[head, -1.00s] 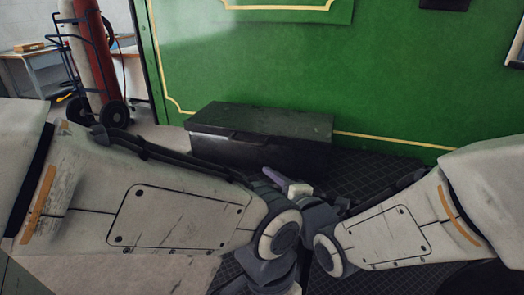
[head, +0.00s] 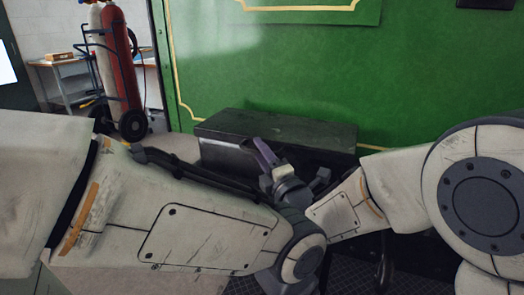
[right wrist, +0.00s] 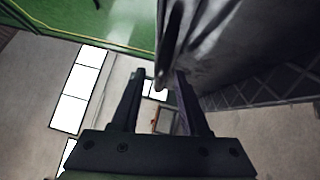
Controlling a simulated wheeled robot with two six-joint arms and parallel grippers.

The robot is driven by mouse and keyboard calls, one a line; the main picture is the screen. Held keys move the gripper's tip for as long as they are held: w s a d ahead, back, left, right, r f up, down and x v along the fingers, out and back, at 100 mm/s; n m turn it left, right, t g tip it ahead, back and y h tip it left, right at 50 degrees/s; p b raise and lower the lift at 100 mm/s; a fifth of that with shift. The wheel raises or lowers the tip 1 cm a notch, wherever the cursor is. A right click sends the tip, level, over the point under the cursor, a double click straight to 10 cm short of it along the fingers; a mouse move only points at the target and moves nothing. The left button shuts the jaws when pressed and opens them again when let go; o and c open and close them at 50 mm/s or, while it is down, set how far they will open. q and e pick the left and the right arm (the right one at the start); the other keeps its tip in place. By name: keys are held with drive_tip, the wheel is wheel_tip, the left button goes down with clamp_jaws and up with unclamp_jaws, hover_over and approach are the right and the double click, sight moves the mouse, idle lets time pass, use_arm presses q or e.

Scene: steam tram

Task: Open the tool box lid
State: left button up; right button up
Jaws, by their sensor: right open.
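The tool box (head: 320,133) is a long black chest in the middle of the head view, against the green wall. Its lid looks shut. My right gripper (head: 290,163) is in front of the box's front side and hides part of it. In the right wrist view the gripper (right wrist: 160,76) has its two fingers apart. A dark, scuffed surface (right wrist: 235,50), apparently the box, fills the upper right, with its edge near the fingertips. I cannot tell if they touch it. My left gripper is hidden below my left arm.
The green tram side (head: 290,60) rises right behind the box. A cart with red and white gas cylinders (head: 127,70) stands at the back left, by a workbench (head: 75,75). Both my arms crowd the space before the box.

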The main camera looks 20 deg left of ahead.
drive_tip(key=shift+w+a+r, duration=0.1)
drive_tip(key=shift+w+a, duration=0.25)
drive_tip(key=shift+c, duration=0.3)
clamp_jaws()
drive_tip(key=shift+d, duration=0.1)
idle(0.9)
